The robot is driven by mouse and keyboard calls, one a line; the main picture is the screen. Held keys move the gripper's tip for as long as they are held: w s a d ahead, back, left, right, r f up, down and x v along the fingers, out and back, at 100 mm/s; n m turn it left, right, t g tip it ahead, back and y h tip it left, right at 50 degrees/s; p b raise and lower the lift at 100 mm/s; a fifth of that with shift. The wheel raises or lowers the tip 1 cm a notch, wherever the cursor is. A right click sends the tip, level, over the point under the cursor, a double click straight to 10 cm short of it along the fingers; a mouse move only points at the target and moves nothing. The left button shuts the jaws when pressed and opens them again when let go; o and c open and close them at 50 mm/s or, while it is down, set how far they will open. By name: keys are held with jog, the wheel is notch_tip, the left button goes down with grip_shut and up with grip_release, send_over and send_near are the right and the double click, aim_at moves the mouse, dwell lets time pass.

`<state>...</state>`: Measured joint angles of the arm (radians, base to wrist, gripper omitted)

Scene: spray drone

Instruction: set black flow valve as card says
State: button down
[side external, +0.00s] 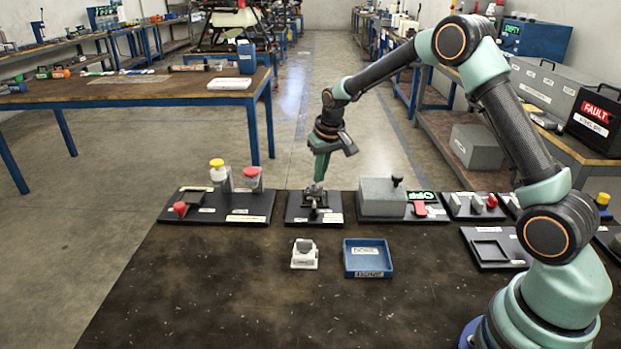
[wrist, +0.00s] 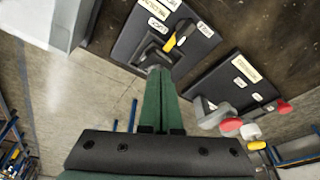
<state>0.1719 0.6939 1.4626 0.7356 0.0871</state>
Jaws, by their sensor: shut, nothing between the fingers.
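A black valve fixture (side external: 313,200) sits on a dark square plate (side external: 293,215) at the far edge of the table, in the middle of the side view. In the wrist view the black valve (wrist: 152,52) shows near the top with a yellow part (wrist: 169,44) beside it, and white labels lie on its plate (wrist: 128,40). My gripper (side external: 318,185) is shut and empty, pointing down over the fixture. In the wrist view the fingertips (wrist: 159,72) overlap the valve's near edge; I cannot tell whether they touch it. The label writing is too small to read, and I cannot make out a setting card.
To the left is a plate with red and yellow knobs (side external: 216,163). To the right stand a grey box (side external: 381,197) and a small green display (side external: 421,196). A blue tray (side external: 367,258) and a white block (side external: 305,260) lie nearer. The front of the table is clear.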

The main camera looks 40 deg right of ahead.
jog(key=shift+r, duration=1.6)
jog(key=s+a+r+n+t, duration=0.1)
jog(key=s+a+r, duration=0.3)
jog(key=s+r, duration=0.4)
jog(key=s+a+r+n+t, duration=0.1)
jog(key=s+a+r, duration=0.4)
jog(key=s, duration=0.4)
jog(key=s+n, duration=0.1)
jog(key=s, duration=0.6)
jog(key=shift+s+a+f+t, duration=0.15)
jog(key=shift+s+f+t, duration=0.1)
jog(key=shift+s+t, duration=0.15)
